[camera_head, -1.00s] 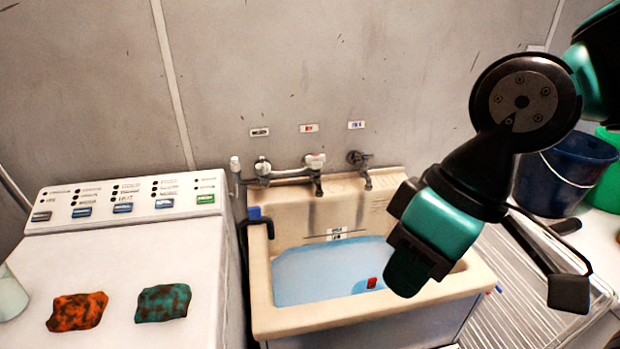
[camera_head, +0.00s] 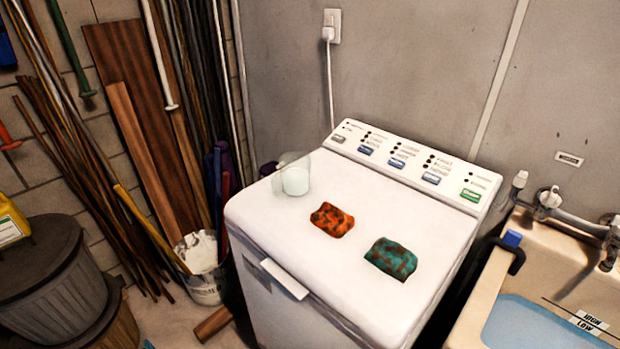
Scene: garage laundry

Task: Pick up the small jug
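The small jug (camera_head: 295,177) is pale and translucent, with its handle side toward the left. It stands upright on the top of the white washing machine (camera_head: 290,232), near the back left corner. Nothing touches it. My gripper is out of the picture now, so I cannot see whether it is open or shut.
An orange sponge-like block (camera_head: 332,220) and a teal one (camera_head: 391,258) lie on the machine top, right of the jug. A sink (camera_head: 484,300) with water stands at the right. Planks, bins and a white bucket (camera_head: 201,265) crowd the left.

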